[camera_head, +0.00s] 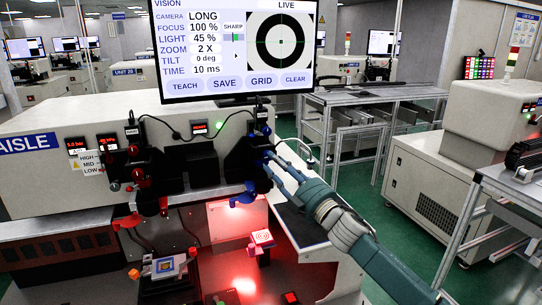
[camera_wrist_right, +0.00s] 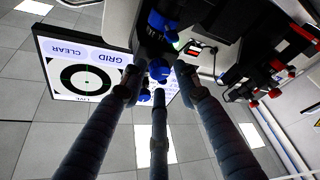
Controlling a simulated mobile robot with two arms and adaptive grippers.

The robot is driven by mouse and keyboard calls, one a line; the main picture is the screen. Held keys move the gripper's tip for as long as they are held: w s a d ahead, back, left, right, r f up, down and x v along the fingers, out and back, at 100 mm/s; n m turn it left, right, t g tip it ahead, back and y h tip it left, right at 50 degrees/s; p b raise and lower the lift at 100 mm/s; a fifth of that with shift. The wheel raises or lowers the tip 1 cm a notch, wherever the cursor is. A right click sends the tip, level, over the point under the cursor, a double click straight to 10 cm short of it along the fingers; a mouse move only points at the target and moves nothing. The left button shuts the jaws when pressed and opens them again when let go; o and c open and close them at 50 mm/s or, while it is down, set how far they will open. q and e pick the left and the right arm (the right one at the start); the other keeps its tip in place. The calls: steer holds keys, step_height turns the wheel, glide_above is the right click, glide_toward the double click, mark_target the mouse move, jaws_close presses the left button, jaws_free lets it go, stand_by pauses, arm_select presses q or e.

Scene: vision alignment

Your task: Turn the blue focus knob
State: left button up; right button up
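My right gripper (camera_head: 272,164) reaches in from the right, with its fingertips at the dark camera unit (camera_head: 242,157) under the monitor. In the right wrist view, a blue knob (camera_wrist_right: 158,69) sits between the spread fingers of my right gripper (camera_wrist_right: 157,82), with visible gaps beside it. Another blue knob (camera_wrist_right: 161,23) is above it on the unit, and a further blue part lies just below. I cannot read a label telling which blue knob is focus. The monitor (camera_head: 238,50) shows FOCUS 100 % and a sharp target ring. My left gripper is not in view.
A second dark unit with red knobs (camera_head: 137,150) stands to the left. A blue lever (camera_head: 243,195) hangs below the rail. A red-lit target block (camera_head: 262,238) and a small orange-and-blue stage (camera_head: 163,266) are below. A cable hangs between the units.

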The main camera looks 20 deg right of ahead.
steer(key=shift+x, duration=1.25)
jaws_close()
steer(key=shift+n+p, duration=0.4)
steer(key=shift+p, duration=0.25)
jaws_free()
